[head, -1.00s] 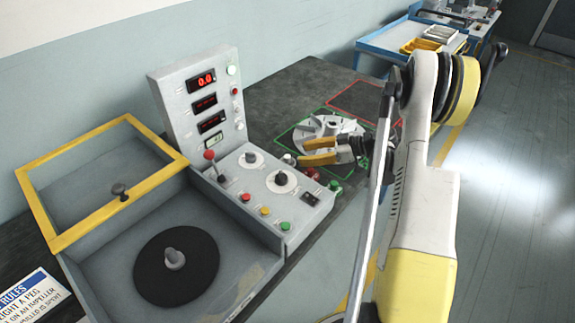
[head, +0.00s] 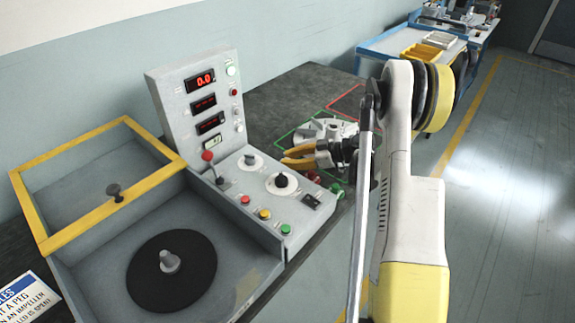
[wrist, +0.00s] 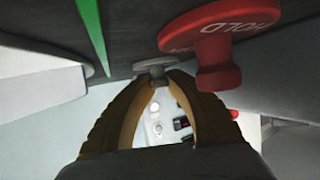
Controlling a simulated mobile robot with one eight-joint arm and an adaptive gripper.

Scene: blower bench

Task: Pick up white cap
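My gripper (head: 284,157) has tan fingers and is low over the green-outlined area, beside the control panel. In the wrist view its fingertips (wrist: 160,76) come close together at a small pale grey disc, which looks like the white cap (wrist: 154,63) in shadow. The fingers appear closed on its narrow part, just under the disc; the contact itself is partly hidden. The cap still appears at the dark bench surface. In the head view the fingers hide the cap. A red cap marked HOLD (wrist: 222,42) stands close beside the right finger.
A finned impeller (head: 325,130) lies in the green outline behind my gripper. The control panel (head: 262,195) with knobs and a red-tipped lever is at left. A green cap (head: 336,188) is near the bench edge. A yellow-framed lid (head: 95,185) stands further left.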

